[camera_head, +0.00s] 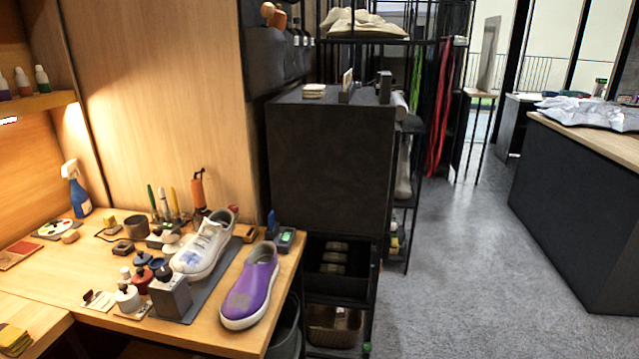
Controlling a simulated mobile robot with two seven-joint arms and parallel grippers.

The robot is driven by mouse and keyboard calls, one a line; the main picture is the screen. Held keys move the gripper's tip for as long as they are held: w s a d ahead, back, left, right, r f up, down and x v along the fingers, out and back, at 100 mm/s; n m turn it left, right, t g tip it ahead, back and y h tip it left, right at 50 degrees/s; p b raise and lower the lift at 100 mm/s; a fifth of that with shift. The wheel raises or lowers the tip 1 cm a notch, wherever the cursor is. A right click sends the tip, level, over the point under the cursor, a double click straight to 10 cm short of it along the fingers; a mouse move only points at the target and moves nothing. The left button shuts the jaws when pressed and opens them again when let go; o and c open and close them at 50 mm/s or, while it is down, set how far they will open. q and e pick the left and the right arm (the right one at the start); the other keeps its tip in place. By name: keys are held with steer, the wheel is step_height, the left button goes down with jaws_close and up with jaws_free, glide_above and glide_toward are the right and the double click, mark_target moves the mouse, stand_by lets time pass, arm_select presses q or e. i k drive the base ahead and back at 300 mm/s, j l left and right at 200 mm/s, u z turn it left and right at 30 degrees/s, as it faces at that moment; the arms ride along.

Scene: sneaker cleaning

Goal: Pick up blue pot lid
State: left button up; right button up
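A small blue lid with a knob (143,258) shows among little pots on the wooden workbench, left of the white sneaker. Whether it sits on a pot or lies beside one is too small to tell. A second dark bluish round piece (156,264) is just right of it. Neither of my grippers is in view.
A white sneaker (205,248) and a purple shoe (250,288) lie on the workbench (215,335), right of the pots. A grey block (170,298) stands close to the pots. A blue spray bottle (76,190) is at the back left. Open floor lies right.

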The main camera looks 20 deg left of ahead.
mark_target(142, 258)
steer(key=j+u, duration=0.4)
steer(key=i+j+u, duration=0.15)
steer(key=u, duration=0.25)
steer(key=i+j+u, duration=0.15)
steer(key=u, duration=0.25)
steer(key=j, duration=0.1)
